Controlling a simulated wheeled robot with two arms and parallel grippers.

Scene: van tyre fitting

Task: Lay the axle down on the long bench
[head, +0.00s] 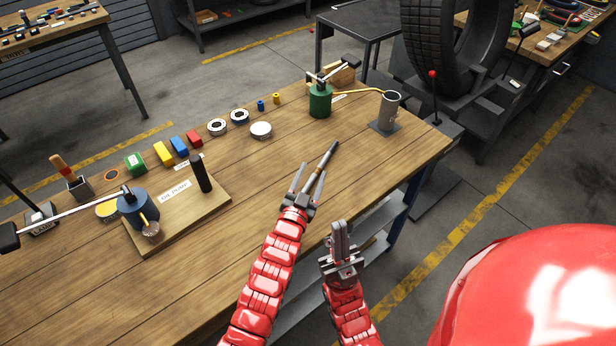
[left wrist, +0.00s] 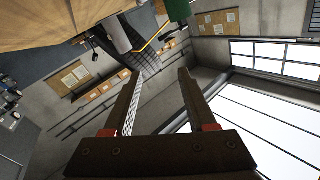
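The axle (head: 328,157), a thin dark and brown rod, lies along the long bench (head: 270,185) near its front edge, pointing away from me. Its near end runs in line with one finger of my left gripper (head: 307,180) and is partly hidden there. The left gripper is over the bench with its fingers spread. In the left wrist view these fingers (left wrist: 157,95) stand wide apart with nothing between them. My right gripper (head: 340,233) is in front of the bench edge, lower than the left, its fingers together and empty.
On the bench stand a green can (head: 320,100), a grey cup on a plate (head: 389,112), and a wooden board (head: 185,210) with a blue pot and black cylinder. Colored blocks and rings line the back. Bare wood surrounds the axle. A tyre (head: 455,45) stands beyond.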

